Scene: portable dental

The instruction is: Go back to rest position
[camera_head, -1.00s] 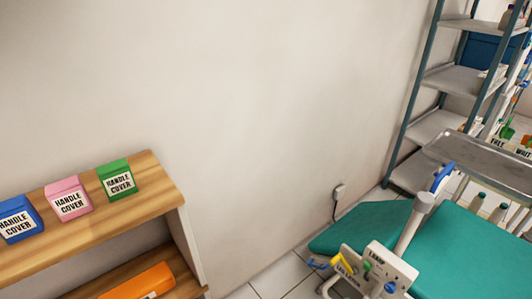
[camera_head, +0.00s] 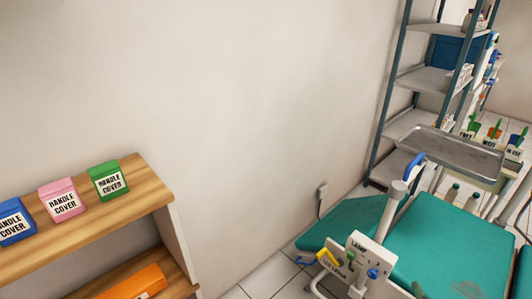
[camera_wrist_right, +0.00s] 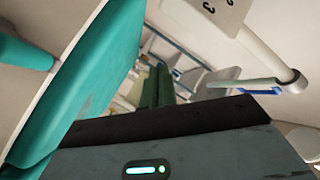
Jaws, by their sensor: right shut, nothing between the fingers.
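My right gripper (camera_wrist_right: 160,85) shows in the right wrist view beyond its dark body. Its two dark green fingers are close together, with nothing seen between them. In the head view neither of my grippers can be clearly made out. The left gripper is in neither view.
Handle cover boxes in blue (camera_head: 15,222), pink (camera_head: 62,200) and green (camera_head: 108,181) stand on a wooden shelf (camera_head: 145,190). At right are a teal dental chair (camera_head: 455,250), a white lamp-labelled unit (camera_head: 365,255), a metal tray (camera_head: 450,150) and a rack (camera_head: 425,80). The wall between is bare.

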